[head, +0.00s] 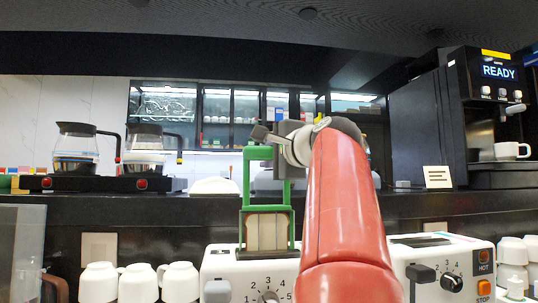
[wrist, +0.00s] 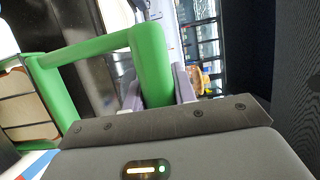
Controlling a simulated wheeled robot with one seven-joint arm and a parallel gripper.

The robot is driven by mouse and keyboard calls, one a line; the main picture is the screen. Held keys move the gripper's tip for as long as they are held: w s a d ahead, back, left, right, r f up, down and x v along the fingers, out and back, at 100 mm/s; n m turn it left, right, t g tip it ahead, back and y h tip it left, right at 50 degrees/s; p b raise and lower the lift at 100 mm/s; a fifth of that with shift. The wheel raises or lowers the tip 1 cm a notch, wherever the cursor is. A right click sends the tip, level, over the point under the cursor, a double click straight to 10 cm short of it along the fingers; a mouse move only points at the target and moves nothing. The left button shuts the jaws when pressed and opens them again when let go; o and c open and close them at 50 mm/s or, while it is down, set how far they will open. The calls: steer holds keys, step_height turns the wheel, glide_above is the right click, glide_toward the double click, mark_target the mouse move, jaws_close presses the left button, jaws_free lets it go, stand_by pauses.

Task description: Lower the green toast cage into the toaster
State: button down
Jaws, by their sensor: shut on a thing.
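The green toast cage (head: 244,203) is upright in the head view, with a tall handle frame above and a slice of toast (head: 267,231) in its lower part. The cage is over the left part of the white toaster (head: 222,264), its lower end at the toaster's top; whether it is inside a slot I cannot tell. My gripper (head: 268,137) is shut on the upper handle of the cage. In the wrist view the green handle (wrist: 150,62) sits between the fingers, and bread (wrist: 17,85) shows at the left. My red arm hides the toaster's middle.
White mugs (head: 139,283) stand left of the toaster and more cups (head: 512,262) right of it. Behind is a dark raised counter with two glass coffee pots (head: 76,148) on a warmer and a coffee machine (head: 425,120) at the right.

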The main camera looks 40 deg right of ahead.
steer(key=shift+f+b, duration=0.85)
steer(key=shift+f, duration=0.25)
steer(key=c, duration=1.1)
jaws_free()
steer(key=shift+r, duration=0.1)
steer(key=shift+o, duration=0.2)
steer(key=shift+s, duration=0.15)
steer(key=v, duration=0.7)
steer(key=shift+s, duration=0.3)
